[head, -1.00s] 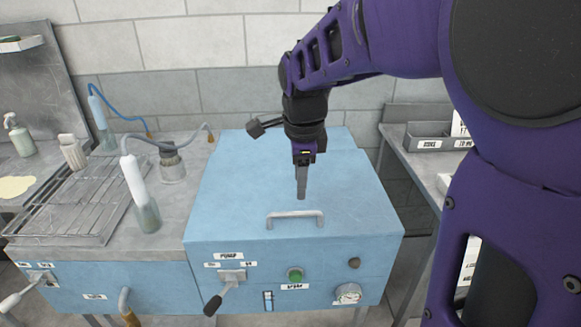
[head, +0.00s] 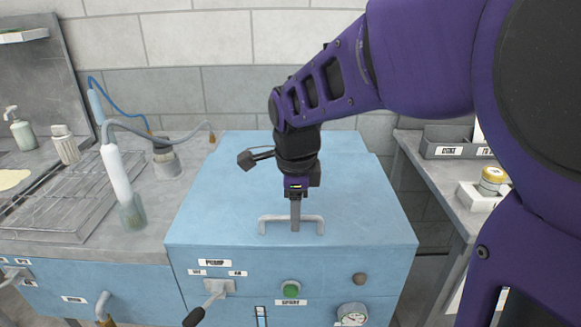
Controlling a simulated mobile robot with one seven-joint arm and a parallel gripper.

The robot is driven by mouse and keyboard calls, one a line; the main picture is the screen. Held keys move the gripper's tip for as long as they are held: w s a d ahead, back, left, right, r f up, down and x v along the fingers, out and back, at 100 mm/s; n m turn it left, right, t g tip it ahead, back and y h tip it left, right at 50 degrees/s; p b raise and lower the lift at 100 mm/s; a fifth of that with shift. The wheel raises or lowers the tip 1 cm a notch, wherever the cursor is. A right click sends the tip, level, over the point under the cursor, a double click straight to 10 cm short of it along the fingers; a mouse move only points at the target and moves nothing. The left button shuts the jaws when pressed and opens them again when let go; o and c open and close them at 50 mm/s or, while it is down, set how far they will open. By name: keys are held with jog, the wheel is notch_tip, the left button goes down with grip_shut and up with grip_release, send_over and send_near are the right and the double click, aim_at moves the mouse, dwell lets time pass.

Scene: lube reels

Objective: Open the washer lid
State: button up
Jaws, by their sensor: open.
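The blue washer (head: 350,265) stands in the middle with its lid (head: 345,195) down. A grey bar handle (head: 270,219) lies near the front edge of the lid. My gripper (head: 295,229) points down at the middle of the handle, and its fingers overlap the bar in this view. The gripper is seen edge-on, so the gap between the fingers is hidden. I cannot tell whether the fingers straddle or touch the handle.
The washer front has a pump lever (head: 207,303), a green button (head: 291,289) and a gauge (head: 351,315). At left is a bench with a wire rack (head: 65,200) and a bottle with a hose (head: 132,214). At right a side table holds a grey bin (head: 447,141).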

grip_shut()
dwell(1.4)
